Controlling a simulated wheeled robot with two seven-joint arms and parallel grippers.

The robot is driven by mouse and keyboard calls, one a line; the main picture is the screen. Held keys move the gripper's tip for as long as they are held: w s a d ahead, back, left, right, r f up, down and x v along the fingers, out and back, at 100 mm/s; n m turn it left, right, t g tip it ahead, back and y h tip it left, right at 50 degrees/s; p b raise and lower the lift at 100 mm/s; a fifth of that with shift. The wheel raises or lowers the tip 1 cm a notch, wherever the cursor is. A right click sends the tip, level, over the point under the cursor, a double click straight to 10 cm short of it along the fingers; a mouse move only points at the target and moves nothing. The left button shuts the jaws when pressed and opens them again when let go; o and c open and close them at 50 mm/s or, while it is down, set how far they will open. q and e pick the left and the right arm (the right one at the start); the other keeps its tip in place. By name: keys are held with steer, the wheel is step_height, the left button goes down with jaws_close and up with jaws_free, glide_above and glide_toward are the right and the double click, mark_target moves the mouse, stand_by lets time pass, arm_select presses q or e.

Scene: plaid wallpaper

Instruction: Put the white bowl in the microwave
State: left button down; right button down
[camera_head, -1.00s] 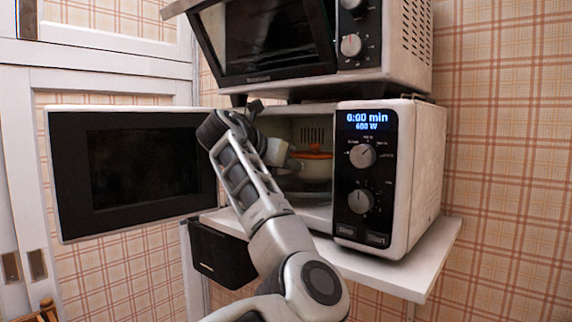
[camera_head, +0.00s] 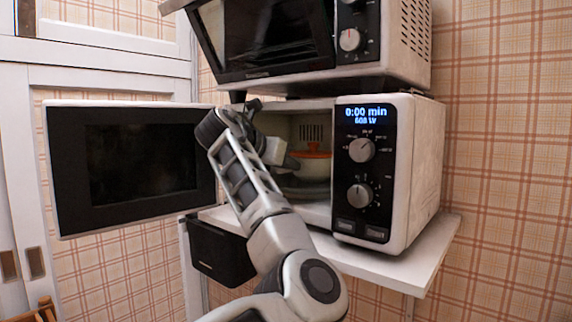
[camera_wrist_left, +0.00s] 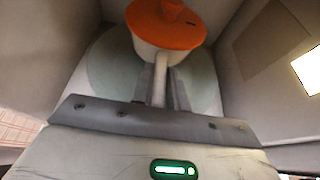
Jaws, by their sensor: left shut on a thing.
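The white bowl (camera_head: 313,170) has an orange lid on top and sits inside the open microwave (camera_head: 420,170). In the left wrist view the bowl (camera_wrist_left: 150,54) is at the top centre, above a pale round turntable (camera_wrist_left: 108,72). Its pale handle points toward my gripper. My left gripper (camera_wrist_left: 160,88) reaches into the microwave and is shut on that handle. In the head view my left gripper (camera_head: 290,161) is partly hidden by my wrist. I cannot tell whether the bowl touches the turntable. My right gripper is not in view.
The microwave door (camera_head: 130,160) is swung wide open to the left. A toaster oven (camera_head: 275,45) stands above the microwave. The microwave rests on a white shelf (camera_head: 400,268). A dark box (camera_head: 218,252) shows below the shelf's left part. The microwave walls are close around my gripper.

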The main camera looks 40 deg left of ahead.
arm_select(q)
steer(key=c, duration=1.3)
jaws_free()
steer(key=shift+r, duration=0.1)
steer(key=shift+f, duration=0.2)
steer(key=b+v, duration=0.1)
steer(key=v, duration=1.5)
steer(key=shift+b, duration=0.3)
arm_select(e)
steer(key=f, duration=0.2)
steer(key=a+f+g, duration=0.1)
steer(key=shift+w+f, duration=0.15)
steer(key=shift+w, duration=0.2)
arm_select(q)
steer(key=shift+r, duration=0.1)
